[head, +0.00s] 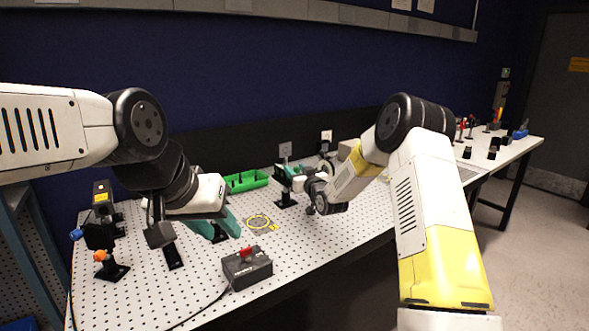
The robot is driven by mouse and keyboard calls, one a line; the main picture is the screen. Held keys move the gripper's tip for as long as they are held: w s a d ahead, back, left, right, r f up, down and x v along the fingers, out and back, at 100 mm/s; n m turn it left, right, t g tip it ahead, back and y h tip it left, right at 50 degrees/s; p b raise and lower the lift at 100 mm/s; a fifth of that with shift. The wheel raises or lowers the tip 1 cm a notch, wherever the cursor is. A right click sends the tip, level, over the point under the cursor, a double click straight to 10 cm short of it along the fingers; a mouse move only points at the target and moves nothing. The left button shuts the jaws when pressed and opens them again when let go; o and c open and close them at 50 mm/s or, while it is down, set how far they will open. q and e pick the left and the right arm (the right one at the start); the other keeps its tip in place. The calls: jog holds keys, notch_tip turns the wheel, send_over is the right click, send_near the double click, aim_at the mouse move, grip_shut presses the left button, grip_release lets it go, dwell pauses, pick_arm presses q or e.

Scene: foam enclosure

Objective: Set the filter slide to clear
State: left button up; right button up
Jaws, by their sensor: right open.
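A teal part on a dark post (286,190) stands near my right wrist on the perforated table. A second teal part (230,223) shows partly behind my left wrist, on a black foot. I cannot tell which of them is the filter slide, or its setting. My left gripper (160,235) hangs low over the left of the table, beside the second teal part; its jaws are too unclear to read. My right gripper (311,203) is open, small and dark in the picture, just right of the first post. Nothing is visible in it.
A dark box with a red button (247,268) sits at the front edge, with a cable. A black mount with blue and orange knobs (99,237) stands at left. A green tray (246,181) lies at the back.

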jog(key=shift+v, duration=2.3)
jog(key=shift+d+r, duration=0.15)
jog(key=shift+r, duration=0.2)
jog(key=s+d+r+m+g+h, duration=0.1)
jog(key=s+d+r+g+h, duration=0.1)
jog(key=s+d+r, duration=0.5)
jog(key=s+d+r+m+g+h, duration=0.1)
jog(key=s+d+r+g+h, duration=0.25)
jog(key=s, duration=0.65)
jog(key=s+d+m+g, duration=0.1)
jog(key=s+g, duration=0.1)
jog(key=s, duration=1.2)
jog(key=s+d+f+m+g, duration=0.1)
jog(key=s+d+g, duration=0.1)
jog(key=s, duration=1.2)
jog(key=shift+s+d+g, duration=0.2)
jog(key=shift+s+g, duration=0.15)
